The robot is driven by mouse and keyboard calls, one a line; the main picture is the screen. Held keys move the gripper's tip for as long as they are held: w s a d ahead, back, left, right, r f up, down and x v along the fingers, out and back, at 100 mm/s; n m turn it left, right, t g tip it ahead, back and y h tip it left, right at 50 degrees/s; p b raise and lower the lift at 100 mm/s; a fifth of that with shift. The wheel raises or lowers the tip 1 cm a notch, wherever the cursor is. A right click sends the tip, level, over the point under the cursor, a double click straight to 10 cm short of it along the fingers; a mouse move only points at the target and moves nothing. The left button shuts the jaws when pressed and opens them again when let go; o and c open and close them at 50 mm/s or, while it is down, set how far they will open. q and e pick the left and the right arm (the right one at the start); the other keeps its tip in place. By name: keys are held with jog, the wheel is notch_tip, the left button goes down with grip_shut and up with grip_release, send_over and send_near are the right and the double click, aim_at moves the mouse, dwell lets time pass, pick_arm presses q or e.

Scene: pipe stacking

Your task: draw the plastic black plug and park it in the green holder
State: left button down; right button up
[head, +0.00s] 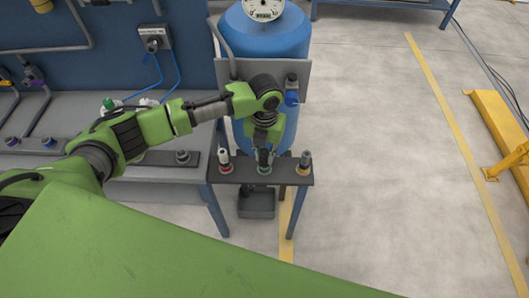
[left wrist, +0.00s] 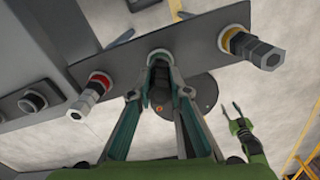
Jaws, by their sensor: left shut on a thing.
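My left gripper (head: 264,152) points down over the small dark shelf. It also shows in the left wrist view (left wrist: 160,70). It is shut on the black plug (left wrist: 159,82), which is mostly hidden between the fingers. The plug stands at the green-ringed holder (head: 264,170), the middle one of three, whose ring shows just past the fingertips. I cannot tell whether the plug is fully seated. My right gripper (left wrist: 236,112) appears small in the left wrist view, with its fingers apart and nothing between them.
On the shelf (head: 244,178), a grey plug stands in the red-ringed holder (head: 226,168) to the left and another in the yellow-ringed holder (head: 303,170) to the right. A blue tank (head: 290,40) rises behind. A grey bench (head: 180,110) is left; floor is open right.

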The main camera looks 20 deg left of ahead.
pick_arm(q)
jog(key=shift+f, duration=0.25)
jog(key=c, duration=1.8)
grip_release()
